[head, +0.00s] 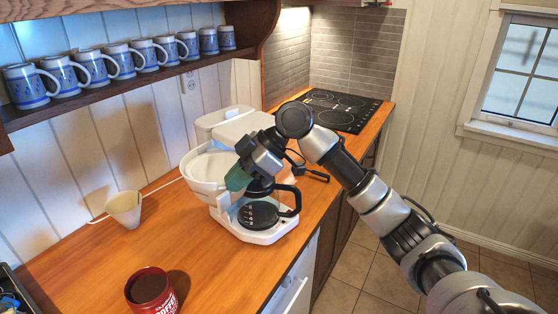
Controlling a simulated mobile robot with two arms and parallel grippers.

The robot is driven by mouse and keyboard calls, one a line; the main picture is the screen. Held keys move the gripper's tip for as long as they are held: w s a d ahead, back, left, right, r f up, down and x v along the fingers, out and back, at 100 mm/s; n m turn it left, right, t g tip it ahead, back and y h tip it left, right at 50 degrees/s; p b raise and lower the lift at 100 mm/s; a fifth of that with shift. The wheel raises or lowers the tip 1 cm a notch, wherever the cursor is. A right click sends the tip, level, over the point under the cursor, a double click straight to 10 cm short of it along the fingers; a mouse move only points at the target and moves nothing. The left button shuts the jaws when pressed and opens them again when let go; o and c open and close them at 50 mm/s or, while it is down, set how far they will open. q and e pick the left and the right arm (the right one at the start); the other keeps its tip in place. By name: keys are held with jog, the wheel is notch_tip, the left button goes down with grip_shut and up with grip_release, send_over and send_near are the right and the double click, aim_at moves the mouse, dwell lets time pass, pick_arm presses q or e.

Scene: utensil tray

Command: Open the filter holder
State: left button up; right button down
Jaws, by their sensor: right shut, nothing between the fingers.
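The white coffee maker (228,120) stands on the wooden counter against the wall. Its round white filter holder (203,168) juts out on the left side of the machine, and its hollow inside shows from above, so it stands swung out at least partly. My right gripper (236,180) is shut and empty, with its greenish fingertips at the right side of the filter holder's rim; I cannot tell whether they touch it. My right wrist hides the middle of the machine. My left gripper is not in view.
A glass carafe with a black handle (289,198) sits on the machine's base. Several blue-white mugs line the shelf above. A black cooktop (338,108) lies behind.

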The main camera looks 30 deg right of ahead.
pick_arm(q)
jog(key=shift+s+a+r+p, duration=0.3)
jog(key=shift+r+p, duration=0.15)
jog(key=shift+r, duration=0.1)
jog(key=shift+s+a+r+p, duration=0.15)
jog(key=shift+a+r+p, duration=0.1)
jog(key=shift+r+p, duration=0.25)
pick_arm(e)
jog(key=shift+m+t, duration=0.5)
jog(key=shift+m, duration=0.1)
jog(key=a, duration=0.5)
jog(key=shift+w, duration=0.35)
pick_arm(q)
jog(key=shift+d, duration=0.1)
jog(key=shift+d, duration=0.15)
